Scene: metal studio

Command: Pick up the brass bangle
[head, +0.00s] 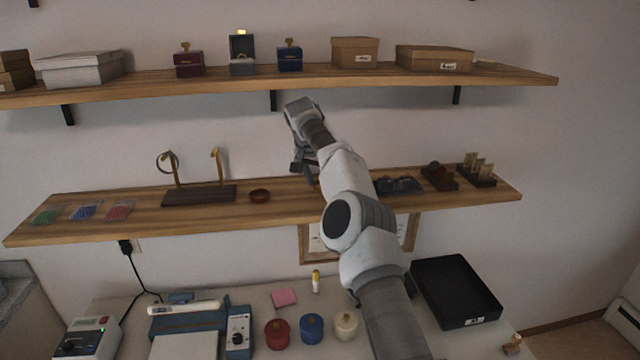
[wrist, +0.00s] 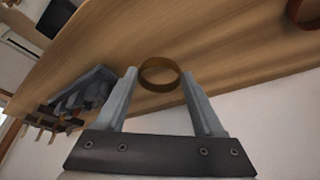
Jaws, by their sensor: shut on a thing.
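The brass bangle (wrist: 160,87) shows in the wrist view as a brown-gold ring between the fingertips of my gripper (wrist: 162,78). The fingers are shut on it, one at each side. The shelf's wood lies behind it in that view; I cannot tell whether the bangle is clear of the shelf. In the head view my gripper (head: 304,166) is over the middle of the lower shelf (head: 225,211), and I cannot make out the bangle there.
A reddish-brown ring (head: 260,196) lies on the shelf left of my gripper. Further left is a dark stand (head: 198,196) with two brass posts, a ring hanging on one. Dark trays (head: 400,186) stand to the right. The upper shelf (head: 345,79) with boxes is overhead.

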